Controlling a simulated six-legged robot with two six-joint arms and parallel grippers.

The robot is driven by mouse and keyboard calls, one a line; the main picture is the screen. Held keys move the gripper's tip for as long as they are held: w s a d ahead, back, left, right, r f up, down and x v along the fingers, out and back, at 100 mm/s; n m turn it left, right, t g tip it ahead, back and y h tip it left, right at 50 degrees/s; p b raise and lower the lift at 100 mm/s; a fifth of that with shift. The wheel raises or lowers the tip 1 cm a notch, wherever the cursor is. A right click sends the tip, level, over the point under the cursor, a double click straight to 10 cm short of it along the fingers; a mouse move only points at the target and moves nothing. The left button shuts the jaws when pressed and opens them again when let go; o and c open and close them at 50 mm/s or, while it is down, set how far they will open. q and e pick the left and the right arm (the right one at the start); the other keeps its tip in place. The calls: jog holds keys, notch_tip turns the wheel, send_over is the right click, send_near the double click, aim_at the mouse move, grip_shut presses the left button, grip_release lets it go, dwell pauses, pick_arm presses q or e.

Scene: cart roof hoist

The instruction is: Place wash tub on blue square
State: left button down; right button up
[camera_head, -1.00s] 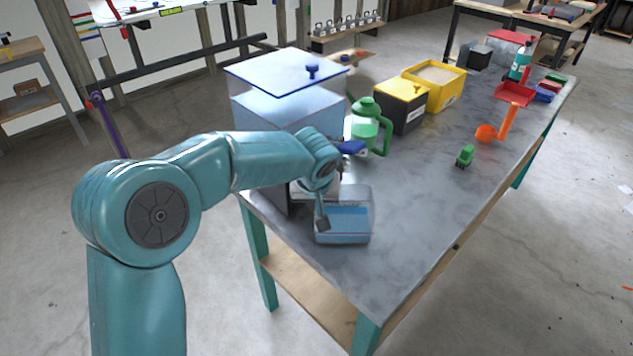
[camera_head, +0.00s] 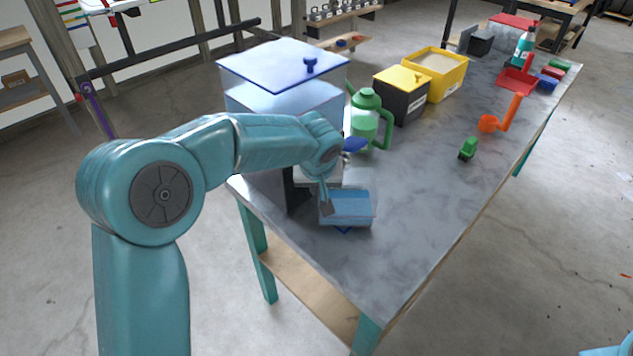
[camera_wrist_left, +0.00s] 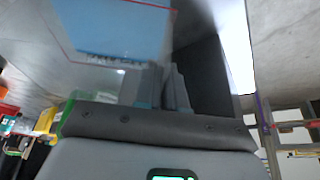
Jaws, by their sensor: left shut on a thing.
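The wash tub (camera_head: 350,206), a small clear tub with blue inside, is at the near left end of the grey table. My left gripper (camera_head: 326,203) is shut on its left side. A small blue corner (camera_head: 344,230), perhaps of the blue square, shows just below the tub's near edge; the tub hides the rest. I cannot tell whether the tub touches the table. In the left wrist view the blue tub (camera_wrist_left: 115,30) fills the upper left, at the fingers (camera_wrist_left: 163,88). My right gripper is out of view.
A large blue-lidded box (camera_head: 283,90) stands behind my left gripper. A green jug (camera_head: 366,120), a black box with yellow lid (camera_head: 401,98) and a yellow bin (camera_head: 436,76) stand farther back. An orange scoop (camera_head: 490,123) and a green item (camera_head: 468,149) lie right. The near right tabletop is clear.

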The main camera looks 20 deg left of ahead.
pick_arm(q)
jog(key=shift+w+a+f, duration=0.1)
jog(key=shift+w+f, duration=0.05)
jog(key=shift+f, duration=0.15)
jog(key=shift+a, duration=0.25)
jog(key=shift+d+r, duration=0.1)
jog(key=shift+d, duration=0.2)
jog(key=shift+f, duration=0.3)
jog(key=c, duration=1.2)
grip_release()
jog(key=shift+s+r, duration=0.1)
jog(key=shift+s, duration=0.1)
jog(key=shift+w, duration=0.1)
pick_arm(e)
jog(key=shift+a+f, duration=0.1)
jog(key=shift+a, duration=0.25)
